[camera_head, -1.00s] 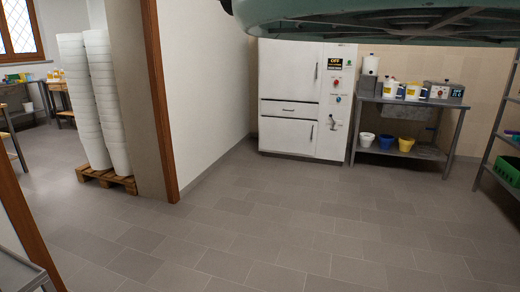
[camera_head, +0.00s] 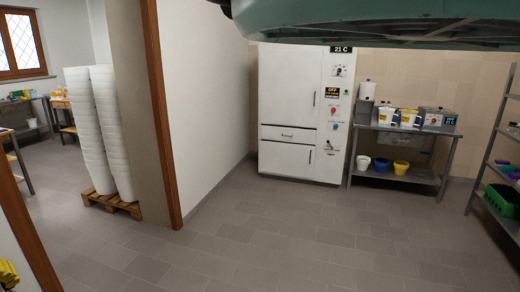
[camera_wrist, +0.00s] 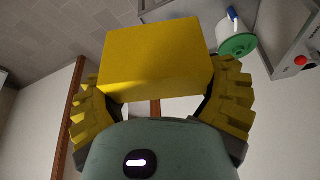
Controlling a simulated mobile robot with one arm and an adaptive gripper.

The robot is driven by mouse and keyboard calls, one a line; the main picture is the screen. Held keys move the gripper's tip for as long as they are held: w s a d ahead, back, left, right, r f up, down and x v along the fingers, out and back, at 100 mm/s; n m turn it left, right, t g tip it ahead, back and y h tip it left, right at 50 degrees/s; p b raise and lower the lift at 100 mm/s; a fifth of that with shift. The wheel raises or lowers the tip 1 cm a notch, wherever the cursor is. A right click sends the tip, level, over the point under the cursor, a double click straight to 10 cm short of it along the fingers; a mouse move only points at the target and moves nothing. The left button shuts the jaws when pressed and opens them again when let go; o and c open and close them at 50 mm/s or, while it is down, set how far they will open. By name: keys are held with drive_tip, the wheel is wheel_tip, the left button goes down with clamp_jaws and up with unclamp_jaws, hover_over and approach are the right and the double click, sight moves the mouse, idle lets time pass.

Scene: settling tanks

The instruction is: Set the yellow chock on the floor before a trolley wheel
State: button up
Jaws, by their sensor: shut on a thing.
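The yellow chock (camera_wrist: 155,58) is a plain block in the middle of the wrist view. My gripper (camera_wrist: 158,86) is shut on it, with a ridged yellow finger at each side. Part of a ridged yellow finger also shows at the lower left edge of the head view (camera_head: 8,274). The chock itself cannot be made out there. No trolley or trolley wheel can be made out for certain in either view.
Clear tiled floor (camera_head: 260,235) fills the head view's middle. A white cabinet (camera_head: 288,110) and a bench (camera_head: 400,178) stand behind, a shelf rack (camera_head: 480,180) right. Stacked white tubs (camera_head: 98,135) stand beyond the doorway post (camera_head: 160,110). A green-ended white container (camera_wrist: 236,30) is near the chock.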

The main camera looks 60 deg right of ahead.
wheel_tip(320, 180, up, 39)
drive_tip(key=p, duration=3.6)
drive_tip(key=shift+f+p, duration=0.15)
drive_tip(key=shift+p, duration=0.2)
drive_tip(key=shift+d, duration=0.15)
